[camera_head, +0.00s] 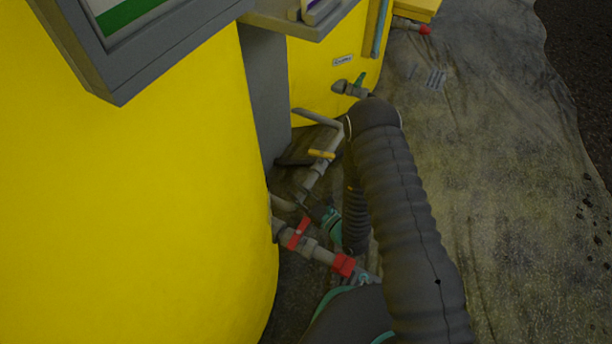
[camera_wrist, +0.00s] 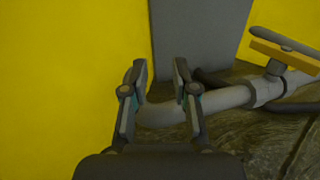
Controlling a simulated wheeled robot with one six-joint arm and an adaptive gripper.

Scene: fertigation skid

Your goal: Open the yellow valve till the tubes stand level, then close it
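The yellow valve handle (camera_head: 321,154) sits on a grey pipe between the two yellow tanks, in the head view. In the wrist view the yellow handle (camera_wrist: 284,54) is at the upper right, lying across its pipe on a short stem. My gripper (camera_wrist: 163,72) is open and empty, with its two fingers apart in front of the grey pipe bend. The handle is to the right of the fingers and apart from them. In the head view my dark arm hides most of the gripper. The level tubes cannot be made out clearly; a blue-green tube (camera_head: 381,28) shows on the far tank.
A red-handled valve (camera_head: 299,233) with a red collar sits on the lower pipe close to my arm. A green-handled valve (camera_head: 358,83) is on the far tank (camera_head: 312,75). The near tank (camera_head: 130,200) fills the left. A grey post (camera_head: 265,95) stands between. Open ground sheet lies right.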

